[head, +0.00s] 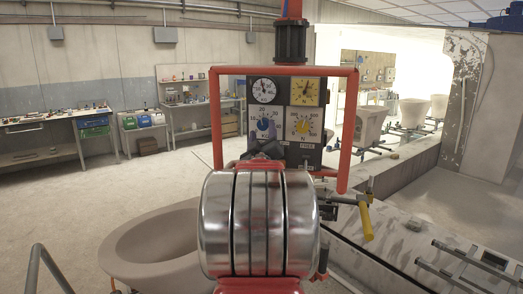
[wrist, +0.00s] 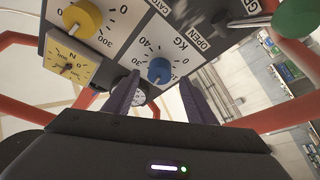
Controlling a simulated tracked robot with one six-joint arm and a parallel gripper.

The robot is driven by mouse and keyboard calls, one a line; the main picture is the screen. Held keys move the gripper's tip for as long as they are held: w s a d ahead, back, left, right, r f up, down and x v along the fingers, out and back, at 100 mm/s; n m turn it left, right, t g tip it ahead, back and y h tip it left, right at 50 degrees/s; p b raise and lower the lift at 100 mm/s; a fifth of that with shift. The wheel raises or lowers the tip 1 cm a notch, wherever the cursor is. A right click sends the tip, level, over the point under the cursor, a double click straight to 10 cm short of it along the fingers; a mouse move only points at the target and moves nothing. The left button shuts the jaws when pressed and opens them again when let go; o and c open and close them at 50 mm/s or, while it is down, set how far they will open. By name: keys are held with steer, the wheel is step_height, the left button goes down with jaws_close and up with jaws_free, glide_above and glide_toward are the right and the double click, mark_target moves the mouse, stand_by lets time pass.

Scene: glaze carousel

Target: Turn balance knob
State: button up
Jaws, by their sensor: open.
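The control panel (head: 284,152) faces me, with two knobs below two dials. The blue knob (head: 265,127) has a KG scale and the yellow knob (head: 303,125) an N scale; no label reading "balance" is legible. In the wrist view, my gripper (wrist: 158,80) is open, with its two dark purple fingers pointing at the panel. The blue knob (wrist: 159,70) shows between the fingertips; I cannot tell whether they touch it. The yellow knob (wrist: 83,16) is at upper left, clear of the fingers. My arm hides the panel's lower left in the head view.
A red tubular frame (head: 354,128) surrounds the panel. In the wrist view, a metal lever (wrist: 245,22) and a green knob (wrist: 297,18) lie to the right. A large beige bowl (head: 125,246) stands at left. Workbenches (head: 200,118) line the back wall, with open floor before them.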

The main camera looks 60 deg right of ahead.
steer(key=v, duration=0.9)
steer(key=shift+a, duration=0.15)
steer(key=w+a+f+n+t+y, duration=0.1)
steer(key=w+a+f+y, duration=0.3)
steer(key=a, duration=0.6)
steer(key=w+a+f+n+t+y, duration=0.15)
steer(key=w+a+y, duration=0.25)
steer(key=w+a, duration=0.5)
steer(key=w+a+f+n+y, duration=0.1)
steer(key=w+a+f+y, duration=0.25)
steer(key=a, duration=0.85)
steer(key=s+a+f+n+g+y, duration=0.1)
steer(key=s+a+f+y, duration=0.15)
steer(key=a, duration=0.55)
steer(key=s+a+f+g+y, duration=0.1)
steer(key=s+a+f+y, duration=0.15)
steer(key=a, duration=0.45)
steer(key=s+a+f+g+y, duration=0.1)
steer(key=s+a+f+g, duration=0.1)
steer(key=s+a, duration=0.4)
steer(key=s+a+f+n+g+y, duration=0.1)
steer(key=s+a+f+g+y, duration=0.1)
steer(key=s+a+f, duration=0.2)
steer(key=s+a, duration=0.2)
steer(key=shift+s+a+f, duration=0.2)
steer(key=shift+a+f, duration=0.1)
